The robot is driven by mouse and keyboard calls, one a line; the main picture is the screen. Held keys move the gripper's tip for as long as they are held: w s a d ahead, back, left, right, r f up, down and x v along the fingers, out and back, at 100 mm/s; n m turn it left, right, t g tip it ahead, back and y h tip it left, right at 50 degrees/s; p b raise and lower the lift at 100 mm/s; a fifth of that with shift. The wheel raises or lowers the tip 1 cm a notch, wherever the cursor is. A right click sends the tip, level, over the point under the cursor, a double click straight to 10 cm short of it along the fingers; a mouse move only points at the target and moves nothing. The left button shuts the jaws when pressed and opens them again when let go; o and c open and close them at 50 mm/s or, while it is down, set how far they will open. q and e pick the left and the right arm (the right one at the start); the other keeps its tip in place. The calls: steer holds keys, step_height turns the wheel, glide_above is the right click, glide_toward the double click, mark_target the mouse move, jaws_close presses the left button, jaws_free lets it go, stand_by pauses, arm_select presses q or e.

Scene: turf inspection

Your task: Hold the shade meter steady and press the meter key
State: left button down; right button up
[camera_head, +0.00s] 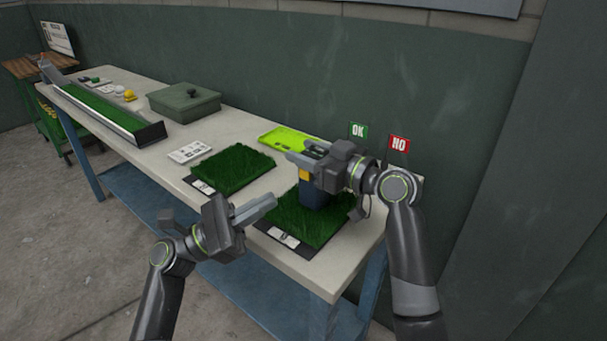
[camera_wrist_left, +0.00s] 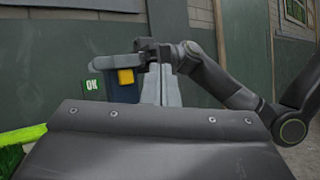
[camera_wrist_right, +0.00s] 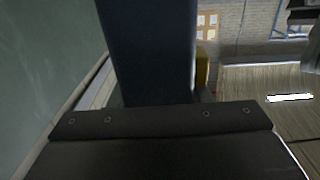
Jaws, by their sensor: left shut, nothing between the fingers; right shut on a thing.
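The shade meter (camera_head: 314,196) is a dark blue block with a yellow meter key (camera_head: 305,174) on its side. My right gripper (camera_head: 302,153) is shut on its upper part, over the nearer turf sample; I cannot tell whether its base touches the grass. In the right wrist view the meter (camera_wrist_right: 150,50) fills the upper middle, with the yellow key (camera_wrist_right: 202,70) at its right edge. My left gripper (camera_head: 272,200) is shut and empty, left of the meter and apart from it. The left wrist view shows the key (camera_wrist_left: 125,77) left of my left fingers (camera_wrist_left: 161,72).
A second turf sample (camera_head: 235,168), a white card (camera_head: 190,151), a bright green tray (camera_head: 285,138) and a green box (camera_head: 184,102) share the table. OK (camera_head: 358,130) and NO (camera_head: 399,144) signs stand at the back right. A long turf channel (camera_head: 105,115) lies farther left.

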mark_target(307, 174)
arm_select(q)
steer(key=shift+w+d, duration=0.65)
steer(key=shift+w, duration=0.25)
steer(key=shift+w+d, duration=0.65)
steer(key=shift+w, duration=0.25)
steer(key=shift+w+d, duration=0.65)
steer(key=shift+w, duration=0.25)
steer(key=shift+w+d, duration=0.25)
steer(key=shift+w, duration=0.05)
steer(key=shift+w+d, duration=0.2)
steer(key=shift+w, duration=0.05)
stand_by(0.5)
steer(key=shift+w+d, duration=0.25)
steer(key=shift+w, duration=0.05)
arm_select(e)
steer(key=shift+s+a, duration=0.1)
stand_by(0.5)
arm_select(q)
steer(key=shift+s+a, duration=0.7)
steer(key=shift+s, duration=0.15)
steer(key=shift+s, duration=0.1)
